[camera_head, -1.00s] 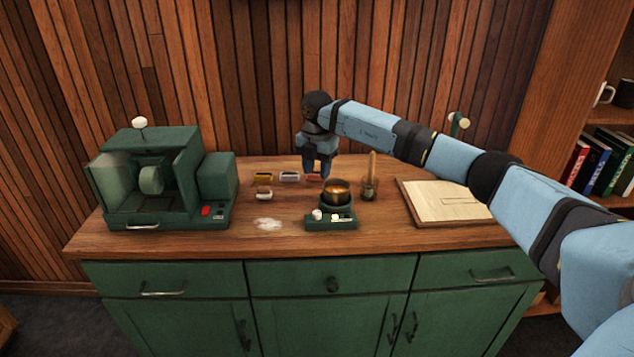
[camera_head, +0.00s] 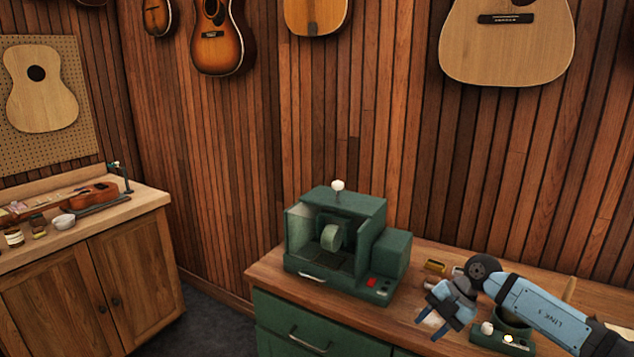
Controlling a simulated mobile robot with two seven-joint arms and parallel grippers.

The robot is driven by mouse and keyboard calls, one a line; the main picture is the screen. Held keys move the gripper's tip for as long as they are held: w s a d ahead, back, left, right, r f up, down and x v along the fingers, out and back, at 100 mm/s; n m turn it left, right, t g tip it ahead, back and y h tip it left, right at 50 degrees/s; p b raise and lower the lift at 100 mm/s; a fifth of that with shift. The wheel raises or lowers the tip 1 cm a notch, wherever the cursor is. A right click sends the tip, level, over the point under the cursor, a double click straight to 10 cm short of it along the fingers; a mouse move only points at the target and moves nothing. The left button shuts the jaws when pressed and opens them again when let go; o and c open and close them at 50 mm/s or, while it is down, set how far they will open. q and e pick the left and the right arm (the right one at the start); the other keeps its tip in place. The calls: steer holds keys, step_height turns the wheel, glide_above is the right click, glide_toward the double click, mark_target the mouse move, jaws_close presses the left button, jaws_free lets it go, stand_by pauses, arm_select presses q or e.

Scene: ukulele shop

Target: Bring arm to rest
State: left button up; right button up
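My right arm (camera_head: 545,310) comes in from the right over the green cabinet's wooden top (camera_head: 270,268). Its gripper (camera_head: 432,323) hangs tilted down and to the left, above the front part of the worktop. My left arm and gripper are not in view.
A green machine (camera_head: 385,262) stands left of my gripper. A small gold block (camera_head: 435,267) lies behind the gripper. A green burner unit (camera_head: 487,338) is partly hidden by my arm. A wooden bench (camera_head: 150,205) with a ukulele (camera_head: 93,194) stands far left.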

steer(key=s+a+m+t+y+p, duration=0.1)
steer(key=s+a+m+t+y, duration=0.15)
steer(key=s+a+y, duration=0.45)
steer(key=s+a+m+t+y+p, duration=0.2)
steer(key=s+a+t+y, duration=0.2)
steer(key=a, duration=0.6)
steer(key=s+d+f+m+t+h+p, duration=0.1)
steer(key=s+d+f+m+h, duration=0.2)
steer(key=s+f+m+h, duration=0.1)
steer(key=s+d+f+m+t+h+p, duration=0.1)
steer(key=s+d+f+m+h, duration=0.3)
steer(key=s+m, duration=0.5)
steer(key=s+d+f+m+t+h+p, duration=0.1)
steer(key=s+d+f+m+t+h, duration=0.1)
steer(key=s+f+m+h, duration=0.3)
steer(key=s+d+m+h, duration=0.1)
steer(key=s, duration=0.3)
steer(key=shift+s+d+f+h+p, duration=0.25)
steer(key=shift+d+h+p, duration=0.05)
steer(key=shift+h+p, duration=0.1)
